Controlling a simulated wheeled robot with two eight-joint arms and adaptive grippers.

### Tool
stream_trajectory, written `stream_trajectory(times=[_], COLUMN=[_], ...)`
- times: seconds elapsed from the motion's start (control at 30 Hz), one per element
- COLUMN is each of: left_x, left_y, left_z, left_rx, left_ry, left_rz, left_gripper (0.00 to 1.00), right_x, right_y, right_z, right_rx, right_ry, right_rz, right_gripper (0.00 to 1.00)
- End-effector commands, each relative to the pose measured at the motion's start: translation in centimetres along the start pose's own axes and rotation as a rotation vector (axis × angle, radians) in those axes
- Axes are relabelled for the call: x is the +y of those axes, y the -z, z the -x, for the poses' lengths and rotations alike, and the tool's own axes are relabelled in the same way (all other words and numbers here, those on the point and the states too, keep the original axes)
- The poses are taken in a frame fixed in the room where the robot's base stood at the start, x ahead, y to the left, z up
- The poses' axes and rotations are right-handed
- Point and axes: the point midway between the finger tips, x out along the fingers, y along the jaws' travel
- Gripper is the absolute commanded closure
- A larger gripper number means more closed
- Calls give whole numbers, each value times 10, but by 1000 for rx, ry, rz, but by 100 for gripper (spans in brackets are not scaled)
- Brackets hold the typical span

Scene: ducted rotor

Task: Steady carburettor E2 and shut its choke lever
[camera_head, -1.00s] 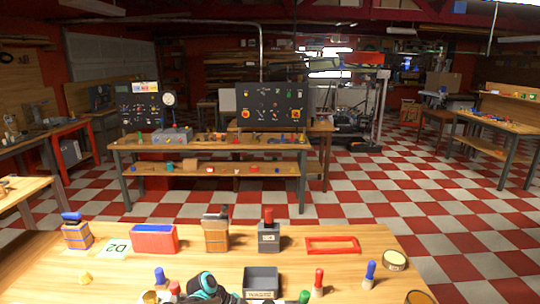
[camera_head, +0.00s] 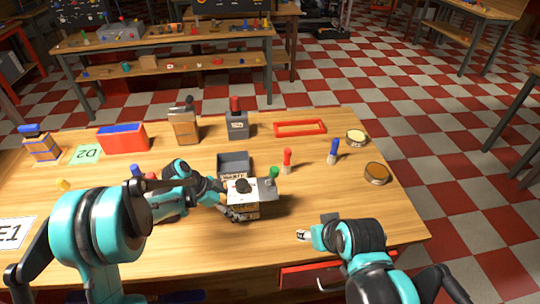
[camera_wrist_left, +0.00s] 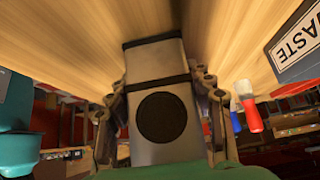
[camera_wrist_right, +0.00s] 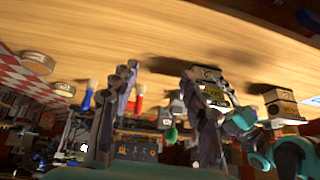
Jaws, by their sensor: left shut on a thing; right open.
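A pale grey box-like body, seemingly carburettor E2 (camera_head: 246,207), stands on the front bench with a dark round part on top. My left gripper (camera_head: 229,208) is shut on it from the left. In the left wrist view, a grey body with a dark round opening (camera_wrist_left: 161,117) sits between the fingers (camera_wrist_left: 160,100). My right gripper (camera_head: 304,235) is open and empty, apart to the right. Its spread fingers (camera_wrist_right: 160,95) show in the right wrist view, with labelled blocks beyond. I cannot make out the choke lever; the E2 marking is not readable.
A dark waste bin (camera_head: 234,163) stands just behind the body. A red frame (camera_head: 300,128) and round tins (camera_head: 376,173) lie farther out. The bench's right front is fairly clear.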

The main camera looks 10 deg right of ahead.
Motion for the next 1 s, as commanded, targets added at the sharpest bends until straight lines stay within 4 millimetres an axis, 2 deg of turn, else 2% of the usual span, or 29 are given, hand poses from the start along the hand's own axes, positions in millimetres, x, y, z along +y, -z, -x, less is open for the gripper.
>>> stream_trajectory(times=[0.3, 0.57, 0.77, 0.9, 1.0], left_x=[0, 0, 0, 0, 0], left_y=[0, 0, 0, 0, 0], left_z=[0, 0, 0, 0, 0], left_rx=[1, 1, 0, 0, 0], left_ry=[0, 0, 0, 1, 1], left_rz=[0, 0, 0, 0, 0], left_gripper=[73, 73, 73, 73, 73], right_x=[-29, -39, -27, -8, 9], right_y=[49, 100, 135, 152, 158], right_z=[-27, -47, -59, -64, -66], right_rx=[-94, -9, 170, 350, 488], right_ry=[320, 639, 867, 996, 1063], right_rz=[76, 196, 315, 412, 480], right_gripper=[54, 54, 54, 54, 54])
